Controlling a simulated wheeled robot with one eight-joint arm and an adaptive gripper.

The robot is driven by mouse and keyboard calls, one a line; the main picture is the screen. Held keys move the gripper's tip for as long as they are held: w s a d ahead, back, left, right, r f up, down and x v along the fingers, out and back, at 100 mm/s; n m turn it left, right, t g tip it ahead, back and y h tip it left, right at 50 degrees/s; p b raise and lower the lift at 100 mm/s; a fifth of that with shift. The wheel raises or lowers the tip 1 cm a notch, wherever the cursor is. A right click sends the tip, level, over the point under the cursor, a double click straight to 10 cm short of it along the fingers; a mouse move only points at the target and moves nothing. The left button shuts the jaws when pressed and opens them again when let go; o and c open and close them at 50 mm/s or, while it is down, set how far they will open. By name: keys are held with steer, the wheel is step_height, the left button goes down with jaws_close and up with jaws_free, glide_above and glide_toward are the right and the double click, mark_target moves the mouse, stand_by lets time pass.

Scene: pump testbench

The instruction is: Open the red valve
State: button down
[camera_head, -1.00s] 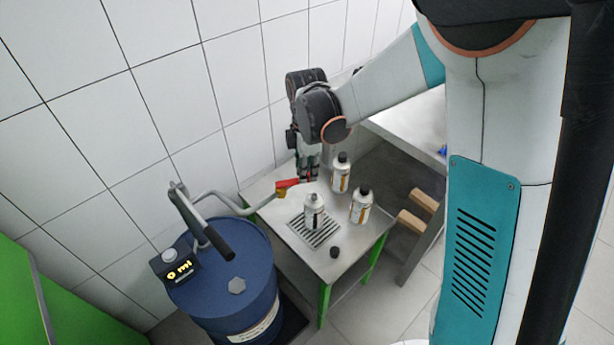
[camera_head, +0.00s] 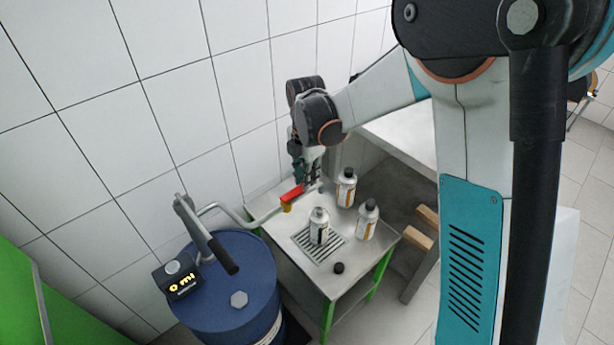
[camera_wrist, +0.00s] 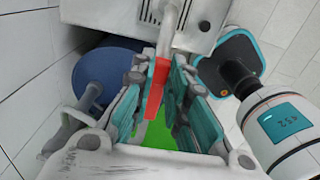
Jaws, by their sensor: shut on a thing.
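The red valve handle (camera_head: 292,195) sits at the end of the grey pipe, just above the back left of the steel table. A yellow part is below it. My gripper (camera_head: 311,178) is at the handle's right end, coming from above. In the wrist view the red handle (camera_wrist: 156,88) lies between the two teal-padded fingers of my gripper (camera_wrist: 161,72), which are shut on it. The exact finger contact is hard to make out in the head view.
Two capped bottles (camera_head: 346,187) (camera_head: 367,220) stand on the table, and an open bottle (camera_head: 319,226) stands on its drain grate. A black cap (camera_head: 339,268) lies in front. A blue drum (camera_head: 226,290) with a pump stands left. The tiled wall (camera_head: 190,120) is close behind.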

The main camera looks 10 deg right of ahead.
steer(key=c, duration=1.6)
jaws_free()
steer(key=shift+w, duration=0.1)
steer(key=shift+o, duration=0.2)
step_height(320, 180, up, 12)
